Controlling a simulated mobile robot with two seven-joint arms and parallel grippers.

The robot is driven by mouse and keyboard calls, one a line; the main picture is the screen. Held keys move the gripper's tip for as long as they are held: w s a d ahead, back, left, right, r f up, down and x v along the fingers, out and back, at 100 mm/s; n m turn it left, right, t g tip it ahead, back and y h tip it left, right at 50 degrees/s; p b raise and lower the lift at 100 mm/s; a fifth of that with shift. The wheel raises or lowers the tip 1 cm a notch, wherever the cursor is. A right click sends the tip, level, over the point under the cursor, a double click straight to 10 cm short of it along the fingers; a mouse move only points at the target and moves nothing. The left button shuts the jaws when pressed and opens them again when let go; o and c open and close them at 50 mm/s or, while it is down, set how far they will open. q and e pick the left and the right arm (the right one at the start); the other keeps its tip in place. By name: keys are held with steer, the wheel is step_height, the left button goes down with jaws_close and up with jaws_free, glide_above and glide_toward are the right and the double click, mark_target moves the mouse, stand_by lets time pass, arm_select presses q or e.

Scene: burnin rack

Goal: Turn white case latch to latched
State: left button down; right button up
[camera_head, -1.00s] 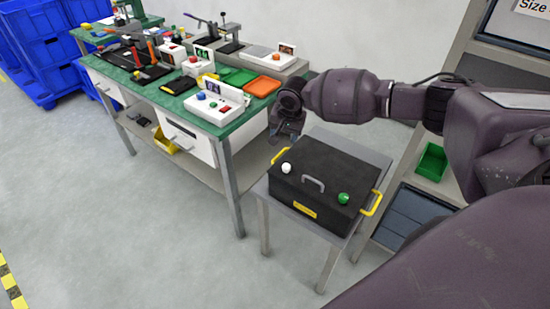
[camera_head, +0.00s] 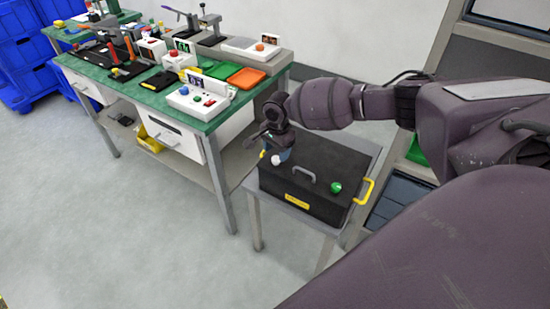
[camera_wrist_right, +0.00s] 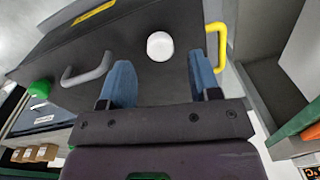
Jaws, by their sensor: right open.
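The white case latch (camera_head: 275,160) is a white round knob on the lid of a black case (camera_head: 318,162). In the right wrist view the white latch (camera_wrist_right: 160,46) lies just beyond the fingertips, roughly centred between them and not touched. My right gripper (camera_wrist_right: 160,75) is open, with two blue fingers pointing at the lid. In the head view my right gripper (camera_head: 277,150) hangs over the case's left end, close behind the white latch. A green knob (camera_head: 336,188) sits at the lid's other end, with a grey handle (camera_head: 304,173) between. My left gripper is not in view.
The case stands on a small grey table (camera_head: 244,180). Yellow handles (camera_head: 364,190) stick out at the case's sides. A green workbench (camera_head: 215,120) with trays and button boxes stands to the left. Shelving stands at the right behind my arm. Open floor lies in front.

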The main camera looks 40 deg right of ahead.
mark_target(276, 158)
step_height(276, 158, down, 2)
steer(key=shift+f, duration=0.25)
steer(key=shift+w+f+b, duration=0.1)
steer(key=shift+f+b, duration=0.25)
steer(key=shift+f, duration=0.1)
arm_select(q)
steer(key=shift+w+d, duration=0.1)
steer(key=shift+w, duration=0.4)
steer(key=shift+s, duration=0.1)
arm_select(e)
steer(key=shift+c, duration=0.3)
